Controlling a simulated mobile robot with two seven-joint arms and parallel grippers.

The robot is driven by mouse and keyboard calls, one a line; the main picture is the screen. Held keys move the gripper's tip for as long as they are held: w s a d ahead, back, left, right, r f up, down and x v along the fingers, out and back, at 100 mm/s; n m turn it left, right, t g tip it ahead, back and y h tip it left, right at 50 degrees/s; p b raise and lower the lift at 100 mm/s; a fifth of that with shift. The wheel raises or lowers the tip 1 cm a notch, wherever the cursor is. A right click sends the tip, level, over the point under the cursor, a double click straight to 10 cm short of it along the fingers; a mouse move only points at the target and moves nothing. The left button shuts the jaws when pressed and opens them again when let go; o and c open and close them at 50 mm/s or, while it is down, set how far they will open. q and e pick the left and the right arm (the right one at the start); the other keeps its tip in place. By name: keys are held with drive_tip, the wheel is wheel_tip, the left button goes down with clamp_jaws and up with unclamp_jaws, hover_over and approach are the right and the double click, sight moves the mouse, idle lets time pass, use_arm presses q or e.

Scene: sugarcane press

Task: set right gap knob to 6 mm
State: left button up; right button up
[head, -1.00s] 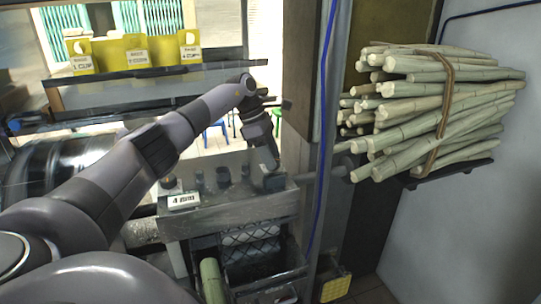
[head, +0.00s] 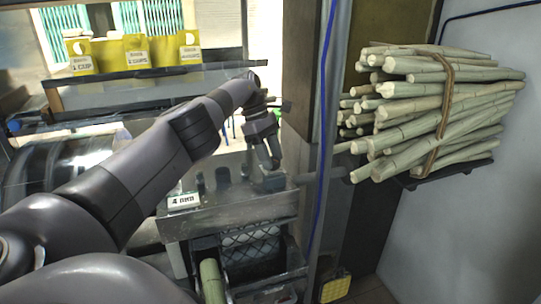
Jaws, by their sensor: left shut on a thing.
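My left gripper (head: 269,163) reaches over the metal top of the press (head: 235,212) and points down at its right end. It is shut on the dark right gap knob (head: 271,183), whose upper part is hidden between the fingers. I cannot read a setting on the knob. A white label reading "4 mm" (head: 184,201) stands at the front left of the press top. My right gripper is not in view.
Dark upright parts (head: 223,179) stand on the press top left of the gripper. A post with a blue cable (head: 325,130) rises close on the right. Bundled cane (head: 430,110) lies on a wall shelf.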

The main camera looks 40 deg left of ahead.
use_arm(q)
drive_tip(key=shift+s+f, duration=0.1)
idle(0.4)
drive_tip(key=o, duration=1)
drive_tip(key=shift+f, duration=0.1)
drive_tip(key=shift+n+t, duration=0.3)
drive_tip(key=shift+n, duration=0.4)
